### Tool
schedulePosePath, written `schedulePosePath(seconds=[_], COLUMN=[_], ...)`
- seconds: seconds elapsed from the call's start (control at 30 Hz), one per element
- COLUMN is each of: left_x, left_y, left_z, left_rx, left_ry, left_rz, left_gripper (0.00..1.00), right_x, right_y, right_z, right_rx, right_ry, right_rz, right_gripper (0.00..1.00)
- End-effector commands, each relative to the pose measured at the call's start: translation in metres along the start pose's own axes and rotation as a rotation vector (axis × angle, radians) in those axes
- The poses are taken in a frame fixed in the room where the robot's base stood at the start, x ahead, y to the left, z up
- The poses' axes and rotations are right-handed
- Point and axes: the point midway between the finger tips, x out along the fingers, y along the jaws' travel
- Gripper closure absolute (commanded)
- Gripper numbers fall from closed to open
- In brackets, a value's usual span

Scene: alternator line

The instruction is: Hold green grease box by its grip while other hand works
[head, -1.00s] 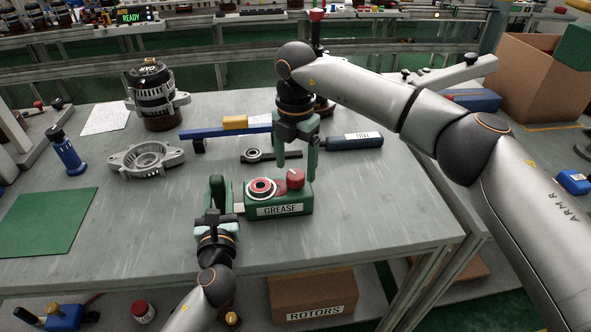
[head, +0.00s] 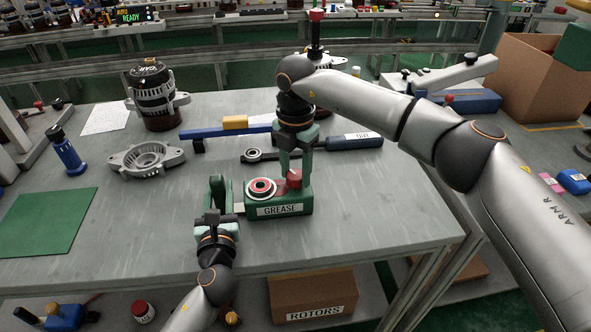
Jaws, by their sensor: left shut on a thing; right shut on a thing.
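The green grease box (head: 293,206), labelled GREASE, sits on the grey table in front of me. A bearing ring (head: 261,189) lies on the left of its top. A red knob or cap (head: 293,179) is on the right of its top. My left gripper (head: 223,208) is at the box's left side, shut on its grip, which the fingers partly hide. My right gripper (head: 295,168) points down over the box and is shut on the red cap. Its fingers hide part of the cap.
An alternator (head: 152,95) and a metal housing (head: 146,159) stand at the back left. A torque wrench (head: 350,142) and a blue bar (head: 218,132) lie behind the box. A green mat (head: 45,222) lies at the left. The table's right front is clear.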

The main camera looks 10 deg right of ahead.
Motion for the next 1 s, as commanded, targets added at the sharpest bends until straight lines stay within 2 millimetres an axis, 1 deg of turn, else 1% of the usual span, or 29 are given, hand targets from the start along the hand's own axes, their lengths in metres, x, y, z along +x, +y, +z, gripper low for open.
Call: schedulePosePath(seconds=[0.03,0.23,0.47,0.63,0.77,1.0], left_x=[-0.0003,-0.0003,-0.0003,-0.0003,-0.0003,-0.0003], left_y=[-0.0002,-0.0002,-0.0001,-0.0002,-0.0002,-0.0002], left_z=[-0.0009,-0.0009,-0.0009,-0.0009,-0.0009,-0.0009], left_rx=[0.000,0.000,0.000,0.000,0.000,0.001], left_ry=[0.002,0.002,0.002,0.002,0.002,0.002], left_rz=[0.000,0.000,0.000,0.000,0.000,-0.001], left_gripper=[1.00,1.00,1.00,1.00,1.00,1.00], right_x=[-0.0003,-0.0004,-0.0005,-0.0004,-0.0003,-0.0001], right_y=[0.0002,0.0002,0.0003,0.0002,-0.0001,-0.0005], right_z=[0.0001,0.0001,0.0001,0.0000,-0.0001,-0.0003], right_rx=[0.000,0.000,-0.010,-0.058,-0.133,-0.338], right_ry=[0.000,0.000,0.000,0.000,0.000,0.001], right_rz=[0.001,0.001,0.001,0.000,-0.001,-0.002], right_gripper=[0.78,1.00,1.00,1.00,1.00,1.00])
